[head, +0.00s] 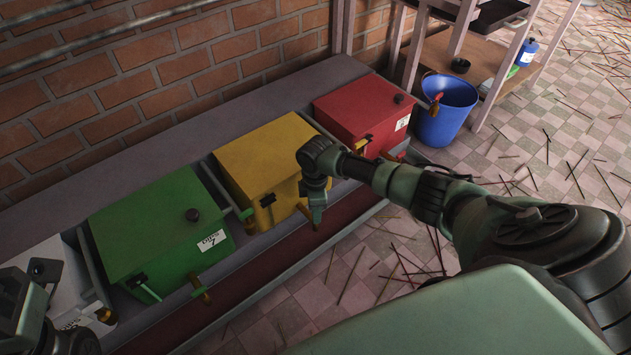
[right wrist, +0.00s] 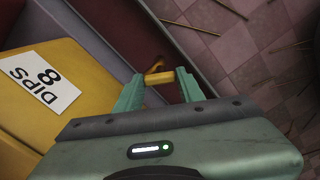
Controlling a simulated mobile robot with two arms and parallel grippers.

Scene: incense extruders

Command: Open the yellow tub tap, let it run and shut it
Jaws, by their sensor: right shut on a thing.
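The yellow tub (head: 258,150) stands between the green and red tubs in the head view. In the right wrist view the tub (right wrist: 40,70) fills the left side, with a white label reading "DIPS 8". My right gripper (head: 316,218) points down at its front right corner. The tap's outlet and any flow are not clear. Part of my left arm shows at the lower left of the head view; its fingers cannot be made out.
A green tub (head: 150,230) is to the left, a red tub (head: 365,110) to the right, each with a front tap. A dark red trough (head: 250,270) runs along the front. A blue bucket (head: 445,112) stands by a shelf (head: 470,70). Sticks litter the tiled floor.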

